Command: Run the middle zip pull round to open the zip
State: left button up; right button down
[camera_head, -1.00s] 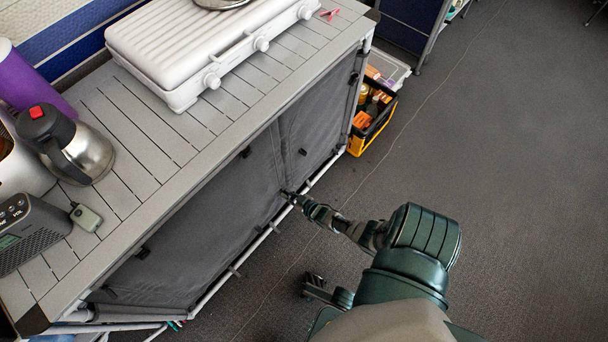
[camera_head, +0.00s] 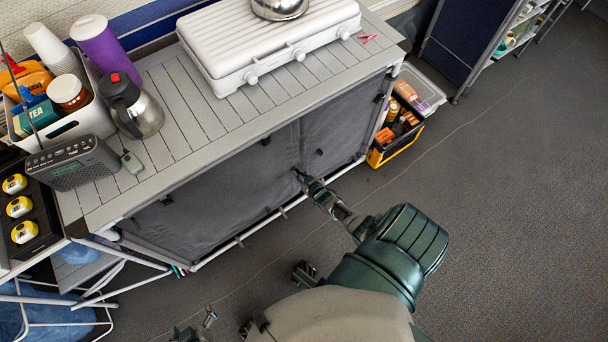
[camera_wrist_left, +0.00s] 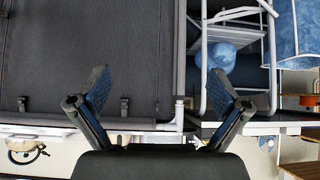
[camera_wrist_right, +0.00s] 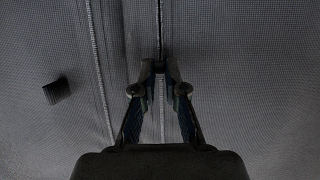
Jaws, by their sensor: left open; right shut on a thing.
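The grey fabric front (camera_head: 230,185) of the cabinet shows in the head view, with a middle zip line (camera_head: 294,140) running down it. My right gripper (camera_head: 298,173) is at this zip line, above the bottom rail. In the right wrist view its fingers (camera_wrist_right: 160,72) are shut on the small dark middle zip pull (camera_wrist_right: 160,57), mostly hidden between the tips. The zip line (camera_wrist_right: 159,25) runs straight up from the tips. My left gripper (camera_wrist_left: 158,92) is open and empty, beside the cabinet's lower edge; in the head view it is low, at the bottom edge (camera_head: 207,318).
A yellow-black crate (camera_head: 395,140) stands by the right end. White stool legs (camera_head: 110,290) are at left. The carpet at right is clear.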

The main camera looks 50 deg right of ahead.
pick_arm(q)
jog(key=s+a+f+g+y+p, duration=0.1)
jog(key=s+a+g+p, duration=0.15)
jog(key=s, duration=0.25)
jog(key=s+a+f+g+y+p, duration=0.1)
jog(key=s+f+g, duration=0.1)
jog(key=s+g, duration=0.3)
notch_tip(320, 180, down, 16)
jog(key=s+r+p, duration=0.1)
jog(key=s+p, duration=0.1)
jog(key=p, duration=0.4)
jog(key=s+a+f+p, duration=0.2)
jog(key=s+f+p, duration=0.3)
jog(key=s+f, duration=0.5)
jog(key=s+a+p, duration=0.1)
jog(key=s+p, duration=0.2)
jog(key=s, duration=0.4)
notch_tip(320, 180, up, 10)
jog(key=p, duration=0.9)
jog(key=shift+w, duration=0.45)
pick_arm(e)
notch_tip(320, 180, up, 31)
pick_arm(q)
jog(key=shift+a, duration=0.1)
pick_arm(e)
jog(key=shift+w+d, duration=0.1)
